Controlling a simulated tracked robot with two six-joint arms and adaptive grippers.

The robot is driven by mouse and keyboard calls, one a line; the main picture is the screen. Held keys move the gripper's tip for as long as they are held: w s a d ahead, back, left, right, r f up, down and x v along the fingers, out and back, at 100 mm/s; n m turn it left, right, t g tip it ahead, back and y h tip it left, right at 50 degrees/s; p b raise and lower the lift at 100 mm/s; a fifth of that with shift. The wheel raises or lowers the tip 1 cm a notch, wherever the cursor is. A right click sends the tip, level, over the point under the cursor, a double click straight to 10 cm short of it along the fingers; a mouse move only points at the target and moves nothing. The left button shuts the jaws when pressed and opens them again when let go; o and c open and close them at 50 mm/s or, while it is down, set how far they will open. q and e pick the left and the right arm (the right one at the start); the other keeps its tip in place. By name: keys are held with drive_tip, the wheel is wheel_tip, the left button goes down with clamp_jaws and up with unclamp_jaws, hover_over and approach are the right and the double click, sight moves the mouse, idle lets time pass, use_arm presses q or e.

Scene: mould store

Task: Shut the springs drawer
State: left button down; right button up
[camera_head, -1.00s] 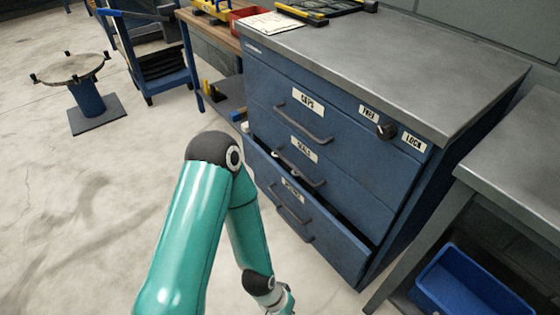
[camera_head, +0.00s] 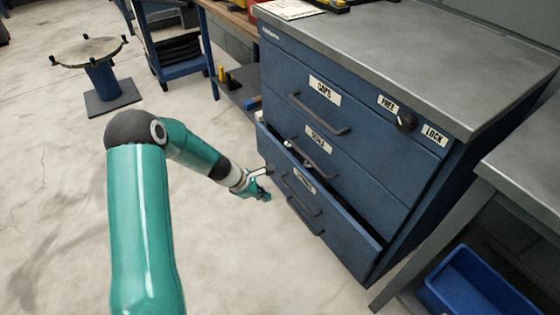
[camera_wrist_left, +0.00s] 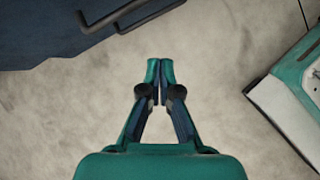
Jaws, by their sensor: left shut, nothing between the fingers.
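The blue cabinet (camera_head: 292,72) has drawers labelled CAPS (camera_head: 325,91) and SEALS (camera_head: 318,138). Below them a lower drawer (camera_head: 345,232) stands partly open, with a dark gap along its top edge. Its label (camera_head: 304,181) is too small to read surely; by its place it seems to be the springs drawer. Its dark bar handle (camera_head: 301,199) is on the front. My left gripper (camera_head: 266,195) is just left of this drawer front, apart from the handle as far as I can tell. The left wrist view shows its fingers (camera_wrist_left: 160,66) shut and empty over the floor, with handle bars (camera_wrist_left: 150,17) ahead. My right gripper is out of view.
A knob (camera_head: 406,121) sits between FREE and LOCK labels. A grey bench (camera_head: 525,170) with a blue bin (camera_head: 470,285) under it stands at the right. A round stand (camera_head: 103,80) is at far left. The floor before the drawers is clear.

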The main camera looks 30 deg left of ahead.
use_arm(q)
drive_tip(key=w+a+r+n+t, duration=0.3)
drive_tip(key=w+a+r+n, duration=0.25)
drive_tip(key=a+r, duration=0.2)
drive_tip(key=b, duration=0.3)
approach(286, 160)
drive_tip(key=x, duration=0.3)
drive_tip(key=s+f+x, duration=0.1)
drive_tip(key=x, duration=0.1)
drive_tip(key=shift+w, duration=0.15)
drive_tip(key=shift+w+d, duration=0.25)
drive_tip(key=shift+w, duration=0.45)
